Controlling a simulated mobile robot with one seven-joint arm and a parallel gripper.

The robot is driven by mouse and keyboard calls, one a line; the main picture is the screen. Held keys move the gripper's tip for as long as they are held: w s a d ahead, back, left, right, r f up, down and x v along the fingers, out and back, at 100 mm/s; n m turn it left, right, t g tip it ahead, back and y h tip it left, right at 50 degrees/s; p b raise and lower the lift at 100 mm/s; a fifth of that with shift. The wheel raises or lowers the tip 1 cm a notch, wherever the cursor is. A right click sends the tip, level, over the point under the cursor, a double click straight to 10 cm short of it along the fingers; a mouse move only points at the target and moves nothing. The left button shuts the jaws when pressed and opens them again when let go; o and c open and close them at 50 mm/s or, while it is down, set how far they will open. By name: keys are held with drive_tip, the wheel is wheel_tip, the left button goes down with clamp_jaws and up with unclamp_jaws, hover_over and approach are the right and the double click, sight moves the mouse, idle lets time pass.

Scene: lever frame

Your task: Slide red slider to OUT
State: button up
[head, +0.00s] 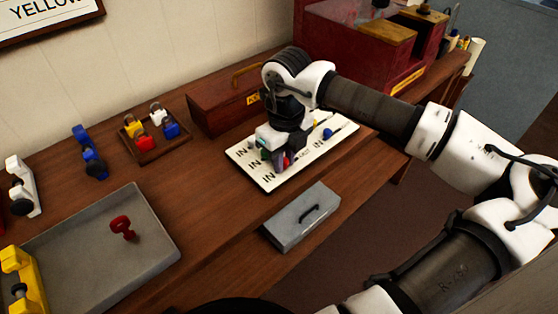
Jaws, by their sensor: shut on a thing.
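The white slider panel (268,181) lies on the wooden bench, with several "IN" labels along its left side. The red slider (287,161) shows as a small red patch under my gripper, near the middle of the panel. A blue knob (327,134) stands farther right on the panel, and a green knob (265,154) shows just left of the gripper. My gripper (281,163) points down over the panel and is shut on the red slider. The fingers and wrist hide most of the slider and part of its track.
A tray of padlocks (150,152) and a grey tray (75,240) with a red object (122,227) are to the left. A red cabinet (340,45) stands behind my arm.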

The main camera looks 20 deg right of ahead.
sight(295, 161)
drive_tip(key=shift+w+d+f+b, duration=0.1)
drive_tip(key=shift+w+d+f, duration=0.05)
drive_tip(key=shift+d, duration=0.45)
drive_tip(key=shift+w+d+f+b, duration=0.1)
drive_tip(key=shift+d+f+b, duration=0.05)
drive_tip(key=shift+d, duration=0.4)
drive_tip(key=shift+w+d+f+b, duration=0.1)
drive_tip(key=shift+w+d+f, duration=0.05)
drive_tip(key=shift+d, duration=0.45)
drive_tip(key=o, duration=0.6)
drive_tip(key=shift+d, duration=0.15)
drive_tip(key=shift+a, duration=0.35)
wheel_tip(295, 161, up, 6)
drive_tip(key=p, duration=0.3)
drive_tip(key=shift+w, duration=0.15)
drive_tip(key=shift+d+r, duration=0.1)
wheel_tip(295, 161, up, 14)
drive_tip(key=b, duration=0.1)
